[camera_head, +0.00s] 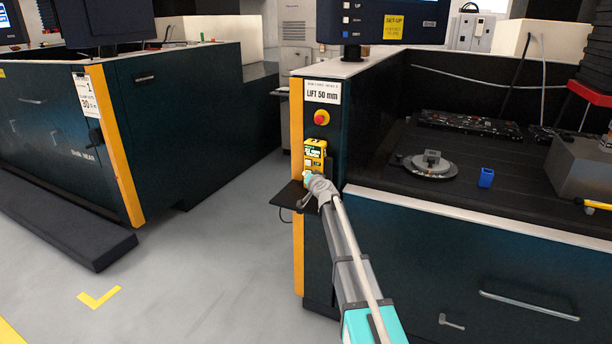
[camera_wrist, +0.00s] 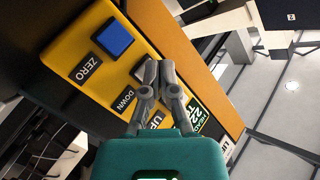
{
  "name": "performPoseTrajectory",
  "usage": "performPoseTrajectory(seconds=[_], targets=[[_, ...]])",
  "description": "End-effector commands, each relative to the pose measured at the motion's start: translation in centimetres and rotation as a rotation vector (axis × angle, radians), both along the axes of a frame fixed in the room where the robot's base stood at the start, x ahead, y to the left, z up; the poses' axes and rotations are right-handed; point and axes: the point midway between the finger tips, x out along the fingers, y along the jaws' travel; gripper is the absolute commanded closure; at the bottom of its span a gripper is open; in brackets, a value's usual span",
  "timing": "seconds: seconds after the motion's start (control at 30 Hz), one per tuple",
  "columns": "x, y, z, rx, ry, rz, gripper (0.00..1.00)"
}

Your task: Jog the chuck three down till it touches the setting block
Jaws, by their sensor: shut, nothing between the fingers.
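A yellow jog pendant (camera_head: 315,150) with a small display hangs on the machine's front post. In the wrist view the pendant (camera_wrist: 80,60) shows a blue button (camera_wrist: 114,37) by the label ZERO, and labels DOWN (camera_wrist: 123,100) and UP (camera_wrist: 156,119). My gripper (camera_wrist: 159,64) is shut and empty, its tips over the pendant beside the DOWN label. They partly cover a grey button there; I cannot tell whether they touch it. My gripper (camera_head: 318,184) also shows at the pendant's lower end in the head view. A small blue block (camera_head: 486,177) stands on the machine bed. I cannot make out chuck three.
A black shelf (camera_head: 291,196) juts out under the pendant. A red stop button (camera_head: 321,117) and a "LIFT 50 mm" sign (camera_head: 322,92) are above it. A round grey plate (camera_head: 432,170) lies on the bed. Open floor (camera_head: 200,270) lies to the left.

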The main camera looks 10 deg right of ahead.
Motion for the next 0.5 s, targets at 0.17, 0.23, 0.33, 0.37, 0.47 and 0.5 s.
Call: performPoseTrajectory(seconds=[0.17, 0.23, 0.33, 0.37, 0.47, 0.5], targets=[[-0.5, 0.3, 0.0, 0.000, -0.001, -0.001, 1.00], [-0.7, 0.5, 0.0, -0.001, -0.001, 0.000, 1.00], [-1.1, 0.7, 0.0, -0.001, -0.001, 0.000, 1.00], [-1.2, 0.8, 0.0, -0.001, -0.001, 0.000, 1.00], [-1.4, 0.9, 0.0, -0.001, 0.000, -0.001, 1.00], [-1.4, 1.0, 0.0, -0.001, 0.000, -0.001, 1.00]])
